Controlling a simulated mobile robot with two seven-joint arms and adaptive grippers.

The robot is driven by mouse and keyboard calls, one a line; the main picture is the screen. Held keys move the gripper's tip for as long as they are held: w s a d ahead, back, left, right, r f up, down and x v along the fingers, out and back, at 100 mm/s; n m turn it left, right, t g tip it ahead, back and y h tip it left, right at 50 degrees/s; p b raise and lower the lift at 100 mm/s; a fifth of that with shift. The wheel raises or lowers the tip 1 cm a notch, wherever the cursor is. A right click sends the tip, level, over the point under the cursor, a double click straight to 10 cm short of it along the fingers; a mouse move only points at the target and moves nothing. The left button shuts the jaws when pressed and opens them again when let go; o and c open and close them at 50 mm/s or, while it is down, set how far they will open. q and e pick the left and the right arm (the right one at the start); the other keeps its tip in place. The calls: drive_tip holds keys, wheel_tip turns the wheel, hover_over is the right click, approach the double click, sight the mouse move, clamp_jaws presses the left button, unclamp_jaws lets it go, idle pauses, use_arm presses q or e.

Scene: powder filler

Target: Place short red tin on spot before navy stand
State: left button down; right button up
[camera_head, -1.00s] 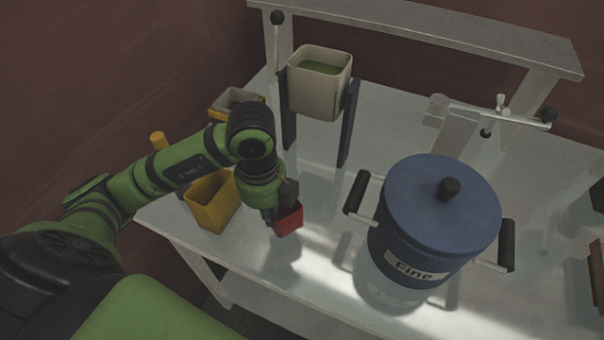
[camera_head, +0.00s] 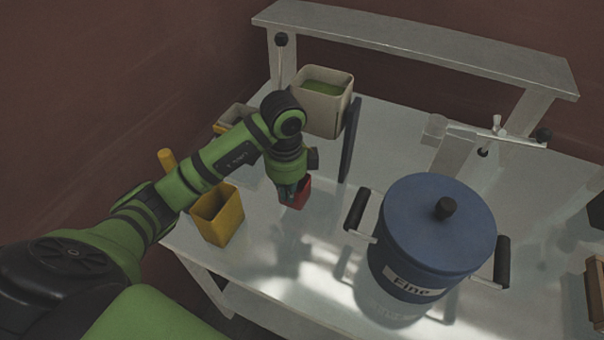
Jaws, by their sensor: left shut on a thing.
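A short red tin (camera_head: 301,194) is in my left gripper (camera_head: 289,191), whose jaws are shut on it. The gripper comes down from above and partly covers the tin. I cannot tell if the tin touches the table. The navy stand (camera_head: 350,142) has dark upright legs and holds a beige hopper (camera_head: 327,112) with green powder inside. The tin and gripper are just in front of the stand, and my arm hides its left leg. The spot before the stand is hidden or cannot be made out. My right gripper is not in view.
A yellow open container (camera_head: 219,216) stands left of the tin. A large blue lidded pot (camera_head: 432,232) labelled "Fine" stands to the right. A yellow-rimmed box (camera_head: 234,117) is behind my arm. The white table (camera_head: 285,245) is clear in front of the tin.

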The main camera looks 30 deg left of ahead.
use_arm(q)
drive_tip(key=w+p, duration=0.1)
drive_tip(key=w, duration=0.1)
drive_tip(key=w+f+p, duration=0.1)
drive_tip(key=w, duration=0.1)
drive_tip(key=w+f+p, duration=0.1)
drive_tip(key=w, duration=0.2)
drive_tip(key=shift+w+a+f+p, duration=0.1)
drive_tip(key=shift+a+f+p, duration=0.15)
drive_tip(key=shift+p, duration=0.1)
drive_tip(key=shift+f, duration=0.45)
drive_tip(key=shift+f, duration=0.15)
drive_tip(key=c, duration=1.4)
unclamp_jaws()
